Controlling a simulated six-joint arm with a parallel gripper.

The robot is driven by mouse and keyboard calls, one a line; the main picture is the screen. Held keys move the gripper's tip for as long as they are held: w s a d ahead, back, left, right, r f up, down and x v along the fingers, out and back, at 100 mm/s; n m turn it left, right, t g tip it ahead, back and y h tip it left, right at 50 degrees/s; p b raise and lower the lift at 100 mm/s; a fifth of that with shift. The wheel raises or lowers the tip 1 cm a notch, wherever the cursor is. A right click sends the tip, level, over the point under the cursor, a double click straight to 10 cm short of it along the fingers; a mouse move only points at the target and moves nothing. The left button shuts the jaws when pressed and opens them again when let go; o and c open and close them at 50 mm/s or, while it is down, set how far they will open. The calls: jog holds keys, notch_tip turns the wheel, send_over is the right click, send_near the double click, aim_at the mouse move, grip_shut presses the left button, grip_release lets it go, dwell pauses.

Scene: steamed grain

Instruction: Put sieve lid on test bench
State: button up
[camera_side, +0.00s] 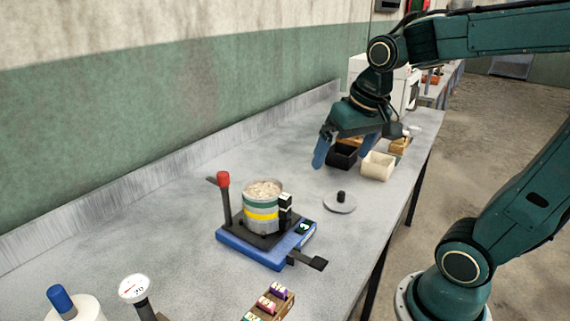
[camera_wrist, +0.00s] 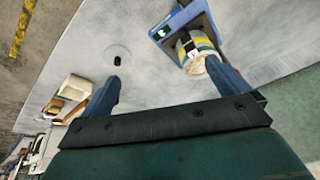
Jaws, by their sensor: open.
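The sieve lid (camera_side: 340,203) is a flat grey disc with a black knob, lying on the test bench (camera_side: 180,220), in front of the cream box. It also shows in the wrist view (camera_wrist: 118,55). My gripper (camera_side: 343,158) is open and empty above the bench, behind and above the lid in the side view. Its two blue fingers (camera_wrist: 168,88) spread wide in the wrist view, with the lid apart from both. The sieve pot (camera_side: 262,208), with green and yellow bands and pale grain on top, stands uncovered on a blue base (camera_side: 267,247).
A cream box (camera_side: 378,166) and a black box (camera_side: 342,155) stand beyond the lid. A red-topped post (camera_side: 223,190) rises beside the pot. A gauge (camera_side: 134,289), a blue-capped white container (camera_side: 75,305) and a rack of coloured blocks (camera_side: 268,303) are in front. Bench between is clear.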

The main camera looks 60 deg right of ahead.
jog(key=s+a+n+t, duration=0.1)
jog(key=s+a+n, duration=0.4)
jog(key=s+a, duration=0.1)
jog(key=shift+s+t+y, duration=0.4)
jog(key=shift+s, duration=0.4)
